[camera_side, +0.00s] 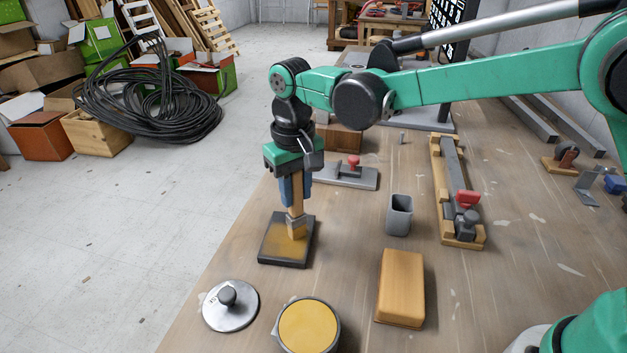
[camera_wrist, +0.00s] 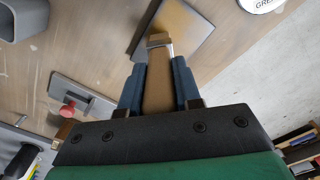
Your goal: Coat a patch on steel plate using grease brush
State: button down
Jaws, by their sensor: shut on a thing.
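My gripper (camera_side: 295,190) is shut on the wooden handle of the grease brush (camera_side: 297,208), which points down. The brush's bristle end meets the dark steel plate (camera_side: 273,252) near its right side. A yellow-brown grease patch covers much of the plate's top. In the wrist view the brush (camera_wrist: 158,92) sits between the blue fingers, its tip over the plate (camera_wrist: 193,48).
A wooden block (camera_side: 401,287) and a grey square cup (camera_side: 399,214) stand right of the plate. A grey plate with a red knob (camera_side: 345,175) lies behind it. A wooden rack with a clamp (camera_side: 456,190) is farther right. The table's left edge is close to the plate.

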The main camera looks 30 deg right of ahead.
jog(key=shift+w+a, duration=1.25)
jog(key=shift+w, duration=1.5)
jog(key=shift+s+d, duration=2.3)
jog(key=shift+d, duration=0.6)
notch_tip(320, 180, up, 8)
jog(key=shift+r, duration=0.15)
